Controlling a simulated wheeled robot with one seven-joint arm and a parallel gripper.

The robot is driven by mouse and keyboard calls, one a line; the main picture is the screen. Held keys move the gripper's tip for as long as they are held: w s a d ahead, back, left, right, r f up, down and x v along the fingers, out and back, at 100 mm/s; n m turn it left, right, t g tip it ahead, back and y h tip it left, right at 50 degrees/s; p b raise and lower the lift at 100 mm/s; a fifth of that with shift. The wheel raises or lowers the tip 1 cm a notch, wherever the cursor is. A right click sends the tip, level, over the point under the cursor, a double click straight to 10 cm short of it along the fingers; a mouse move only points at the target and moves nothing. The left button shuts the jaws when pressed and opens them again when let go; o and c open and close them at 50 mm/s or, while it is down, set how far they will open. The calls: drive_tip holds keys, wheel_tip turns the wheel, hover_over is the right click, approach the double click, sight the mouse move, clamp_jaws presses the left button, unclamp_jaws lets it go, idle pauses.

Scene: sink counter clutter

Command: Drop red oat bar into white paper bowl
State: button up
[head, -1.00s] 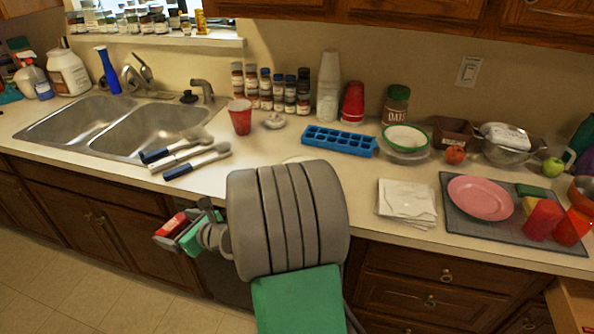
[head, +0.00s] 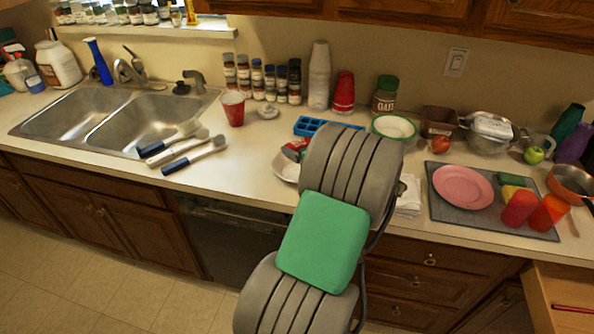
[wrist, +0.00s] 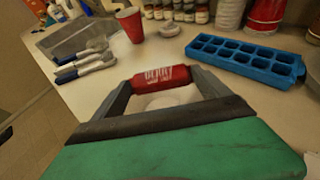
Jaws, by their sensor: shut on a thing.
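The red oat bar (wrist: 160,78), with white lettering, is held across the fingertips of my gripper (wrist: 162,85) in the wrist view. In the head view the red oat bar (head: 294,148) shows just left of my arm. The white paper bowl (head: 285,168) stands on the counter, mostly hidden behind my arm. In the wrist view part of the white paper bowl (wrist: 170,98) shows between the fingers, just below the bar. The bar appears above the bowl, but I cannot tell the exact height.
A blue ice tray (head: 310,125) lies behind my gripper. A red cup (head: 232,108) and brushes (head: 195,155) are to the left, near the sink (head: 110,120). A pink plate (head: 463,187) on a grey mat (head: 440,212) is at right.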

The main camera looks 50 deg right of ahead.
wheel_tip(320, 180, down, 5)
drive_tip(key=b, duration=0.4)
drive_tip(key=shift+b, duration=0.3)
drive_tip(key=shift+r, duration=0.1)
drive_tip(key=o, duration=1.2)
drive_tip(key=shift+c, duration=0.2)
drive_tip(key=v, duration=0.7)
drive_tip(key=shift+s+a, duration=0.2)
drive_tip(key=shift+s, duration=0.15)
drive_tip(key=shift+r, duration=0.1)
